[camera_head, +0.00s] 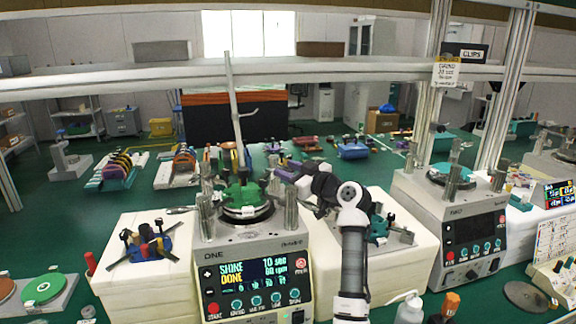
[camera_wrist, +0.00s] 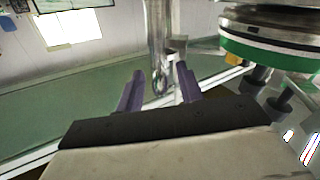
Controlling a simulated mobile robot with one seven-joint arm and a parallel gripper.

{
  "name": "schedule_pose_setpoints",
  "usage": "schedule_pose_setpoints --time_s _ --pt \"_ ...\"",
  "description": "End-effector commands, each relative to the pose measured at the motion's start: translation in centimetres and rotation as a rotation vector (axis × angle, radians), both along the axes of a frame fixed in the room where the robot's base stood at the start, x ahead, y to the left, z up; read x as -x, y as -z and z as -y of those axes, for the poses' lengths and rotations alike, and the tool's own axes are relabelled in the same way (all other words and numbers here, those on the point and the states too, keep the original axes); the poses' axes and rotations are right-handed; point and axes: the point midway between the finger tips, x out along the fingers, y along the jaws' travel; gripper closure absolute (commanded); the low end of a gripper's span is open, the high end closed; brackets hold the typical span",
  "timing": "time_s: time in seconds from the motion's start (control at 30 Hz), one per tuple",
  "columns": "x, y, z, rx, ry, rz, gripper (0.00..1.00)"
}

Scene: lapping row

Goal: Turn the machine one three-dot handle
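Machine one (camera_head: 250,262) is the grey front machine marked "ONE", with a lit screen and a green-topped round plate (camera_head: 244,196). Metal posts stand around the plate, and a lever (camera_head: 181,210) sticks out at its left. I cannot make out a three-dot mark on any handle. My gripper (camera_head: 279,172) is above the plate's right side, purple fingers pointing left. In the wrist view my gripper (camera_wrist: 159,82) is open, with nothing held. An upright metal post with a small loop (camera_wrist: 157,50) shows between and beyond the fingers; I cannot tell the gap.
A green-edged disc (camera_wrist: 270,48) with dark knobs below is close at the wrist view's right. A tall thin pole (camera_head: 233,110) rises behind the plate. Machine two (camera_head: 455,225) stands at right. A blue fixture (camera_head: 147,243) sits on a white block at left. A shelf beam crosses above.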

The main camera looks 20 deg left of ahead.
Motion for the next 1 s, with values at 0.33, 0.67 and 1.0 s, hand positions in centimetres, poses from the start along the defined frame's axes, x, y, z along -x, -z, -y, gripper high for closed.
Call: schedule_pose_setpoints --time_s 0.33,0.67,1.0 --pt "-0.20 0.02 -0.50 0.000 0.000 0.001 0.63" --pt "-0.20 0.01 -0.47 0.000 0.000 0.000 1.00" --pt "-0.33 0.05 -0.07 0.000 -0.001 0.000 1.00"
